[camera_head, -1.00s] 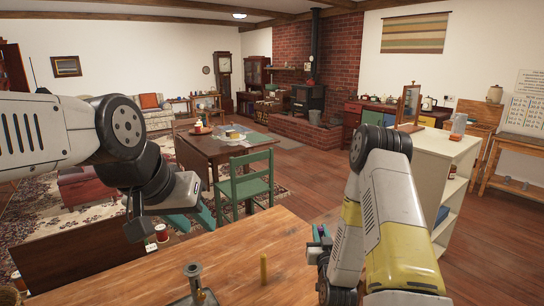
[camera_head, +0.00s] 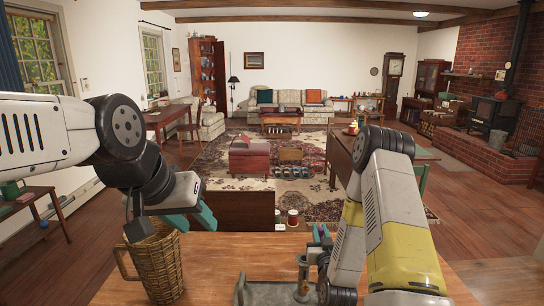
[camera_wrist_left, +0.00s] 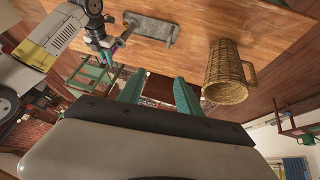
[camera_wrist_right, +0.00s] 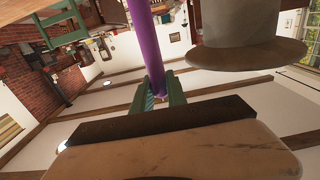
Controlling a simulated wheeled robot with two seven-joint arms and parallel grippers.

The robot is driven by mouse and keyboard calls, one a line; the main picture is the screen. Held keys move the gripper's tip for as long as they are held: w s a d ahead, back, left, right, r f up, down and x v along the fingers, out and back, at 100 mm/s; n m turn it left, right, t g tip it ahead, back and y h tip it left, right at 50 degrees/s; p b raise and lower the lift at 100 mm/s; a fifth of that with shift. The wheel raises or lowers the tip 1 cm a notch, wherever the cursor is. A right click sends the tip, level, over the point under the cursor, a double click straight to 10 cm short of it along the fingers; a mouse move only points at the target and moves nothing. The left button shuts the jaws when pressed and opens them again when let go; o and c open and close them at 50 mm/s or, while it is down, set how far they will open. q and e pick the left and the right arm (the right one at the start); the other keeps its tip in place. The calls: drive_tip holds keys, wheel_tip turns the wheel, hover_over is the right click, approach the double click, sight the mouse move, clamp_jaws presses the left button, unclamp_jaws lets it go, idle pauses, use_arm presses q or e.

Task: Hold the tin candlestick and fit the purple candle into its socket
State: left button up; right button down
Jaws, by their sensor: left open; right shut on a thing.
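The tin candlestick (camera_head: 303,275) is a grey post with a ringed top on a flat grey base (camera_head: 258,294). It stands on the near wooden table, just left of my right gripper, and its base also shows in the left wrist view (camera_wrist_left: 153,27). My right gripper (camera_head: 321,240) is shut on the purple candle (camera_wrist_right: 147,42). A wide grey flanged shape close beside the candle in the right wrist view is probably the candlestick's top. My left gripper (camera_head: 197,215) is open and empty above the table, with its jaws apart in the left wrist view (camera_wrist_left: 157,88).
A wicker jug (camera_head: 155,262) stands on the table below my left gripper; it also shows in the left wrist view (camera_wrist_left: 226,72). The tabletop (camera_head: 215,265) between jug and candlestick is clear. Beyond the table lies a rug (camera_head: 225,180) with furniture.

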use_arm(q)
drive_tip(key=g+h, duration=0.3)
drive_tip(key=g, duration=0.3)
hover_over(241, 279)
drive_tip(key=a, duration=0.4)
wheel_tip(241, 279, down, 30)
drive_tip(key=x, duration=0.9)
drive_tip(key=shift+s+d+f, duration=0.1)
drive_tip(key=shift+d+f, duration=0.05)
clamp_jaws()
